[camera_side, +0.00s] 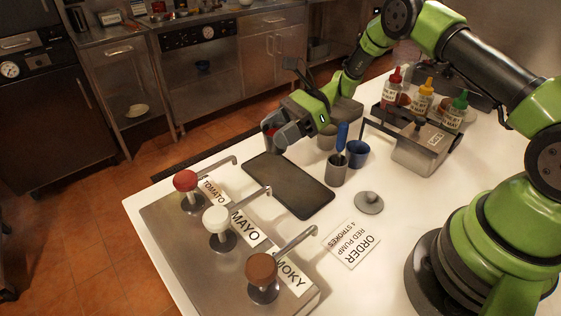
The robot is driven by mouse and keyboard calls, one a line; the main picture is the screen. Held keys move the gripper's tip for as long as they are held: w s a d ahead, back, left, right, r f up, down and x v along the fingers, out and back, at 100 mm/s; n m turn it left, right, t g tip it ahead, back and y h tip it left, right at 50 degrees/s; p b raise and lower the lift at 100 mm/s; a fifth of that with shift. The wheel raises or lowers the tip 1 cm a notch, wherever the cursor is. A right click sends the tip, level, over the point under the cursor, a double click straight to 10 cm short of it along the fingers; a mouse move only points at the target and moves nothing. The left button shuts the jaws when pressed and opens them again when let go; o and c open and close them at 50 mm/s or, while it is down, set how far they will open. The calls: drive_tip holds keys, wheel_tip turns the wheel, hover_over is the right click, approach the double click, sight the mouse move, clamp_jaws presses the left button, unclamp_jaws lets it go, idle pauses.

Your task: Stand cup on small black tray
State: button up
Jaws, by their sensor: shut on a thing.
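The small black tray (290,187) lies flat on the white counter, and its top is bare. My gripper (276,137) is above the tray's far left end, with its fingers pointing down and left.
Red, white and brown pumps (216,219) stand front left of the tray. A grey cup (337,174) with a blue-handled tool and a blue cup (358,155) stand right of it. A lid (369,202), an order card (352,244) and a bottle caddy (420,150) are further right.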

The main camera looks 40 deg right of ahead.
drive_tip(key=shift+f, duration=3.1)
drive_tip(key=shift+f, duration=0.1)
drive_tip(key=o, duration=1)
